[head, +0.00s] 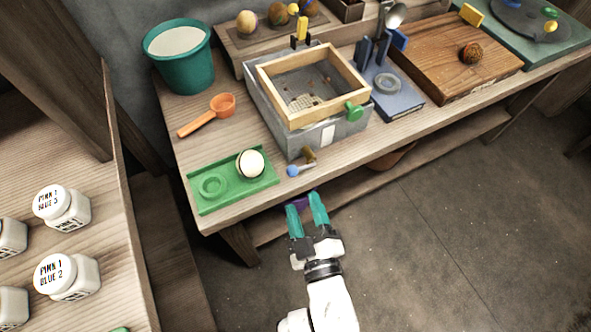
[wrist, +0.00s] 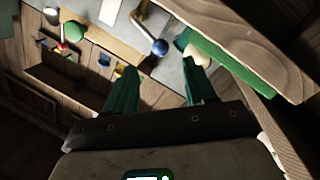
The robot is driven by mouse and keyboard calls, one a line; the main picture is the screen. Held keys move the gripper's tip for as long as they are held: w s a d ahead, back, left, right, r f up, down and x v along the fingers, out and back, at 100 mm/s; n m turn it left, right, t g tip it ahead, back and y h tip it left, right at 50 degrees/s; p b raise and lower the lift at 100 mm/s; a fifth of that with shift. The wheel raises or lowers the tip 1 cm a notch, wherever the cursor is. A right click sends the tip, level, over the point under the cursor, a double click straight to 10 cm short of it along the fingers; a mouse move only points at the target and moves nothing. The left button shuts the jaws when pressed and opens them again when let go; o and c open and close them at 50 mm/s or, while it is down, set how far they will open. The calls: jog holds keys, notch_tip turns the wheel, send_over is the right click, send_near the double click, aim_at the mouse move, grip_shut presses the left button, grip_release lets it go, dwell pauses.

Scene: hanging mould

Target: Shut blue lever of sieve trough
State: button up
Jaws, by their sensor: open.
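The sieve trough (head: 283,131) is a grey box with a wooden-framed sieve (head: 316,117) on top, standing on the table. Its blue lever (head: 293,170) is a small blue ball on a short rod at the lower front of the box, beside a brass fitting (head: 309,154). My gripper (head: 306,202) is open and empty, with teal fingers, just off the table's front edge and below the lever. It does not touch the lever.
A green tray (head: 206,205) with a white ball (head: 250,163) lies left of the trough. An orange scoop (head: 207,116) and a teal bucket (head: 184,75) stand behind it. The floor in front is clear.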

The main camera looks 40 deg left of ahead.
aim_at(294, 172)
jog(key=x, duration=0.9)
jog(key=shift+w+a, duration=0.2)
jog(key=shift+f, duration=0.15)
grip_shut()
